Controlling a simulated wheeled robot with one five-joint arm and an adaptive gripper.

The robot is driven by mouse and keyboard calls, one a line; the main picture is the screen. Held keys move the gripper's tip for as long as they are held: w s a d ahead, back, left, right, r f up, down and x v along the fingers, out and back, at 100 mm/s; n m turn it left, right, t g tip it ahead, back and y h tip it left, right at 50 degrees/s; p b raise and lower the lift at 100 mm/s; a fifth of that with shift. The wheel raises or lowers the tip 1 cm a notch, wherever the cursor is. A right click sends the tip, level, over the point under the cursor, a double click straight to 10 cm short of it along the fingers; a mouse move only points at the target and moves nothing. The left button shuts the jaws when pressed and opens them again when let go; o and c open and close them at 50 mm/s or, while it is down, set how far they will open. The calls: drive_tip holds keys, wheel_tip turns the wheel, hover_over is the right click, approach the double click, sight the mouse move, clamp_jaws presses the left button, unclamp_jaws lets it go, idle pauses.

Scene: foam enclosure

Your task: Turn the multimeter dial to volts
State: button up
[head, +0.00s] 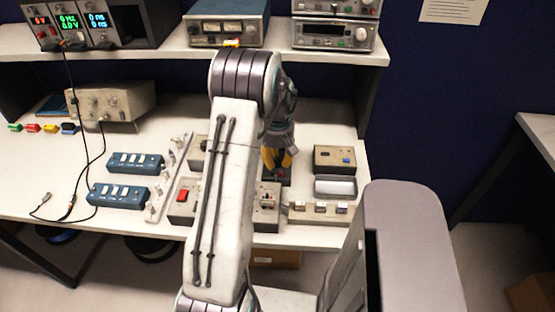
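My gripper (279,157) points down over the bench, with yellow-orange fingertips close to a small dark device (284,180). The fingertips partly cover the device, and I cannot see whether they touch it. My own arm hides the area to its left. The finger gap is too small to tell open from shut. I cannot pick out a multimeter or its dial for certain; the dark device under the fingers may be it, but no dial markings can be read.
A control box with a red switch (182,196), a box with a blue button (346,161) and a grey case (335,187) surround the gripper. Two blue switch boxes (119,194) lie left. A shelf (160,46) with instruments runs above the bench.

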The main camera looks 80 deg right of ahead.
clamp_jaws()
drive_tip(key=shift+f+m, duration=0.1)
drive_tip(key=shift+m, duration=0.2)
drive_tip(key=m+b, duration=0.1)
drive_tip(key=m, duration=0.2)
drive_tip(key=shift+a, duration=0.1)
drive_tip(key=shift+m+b, duration=0.7)
drive_tip(key=shift+m, duration=1.8)
drive_tip(key=o, duration=0.7)
unclamp_jaws()
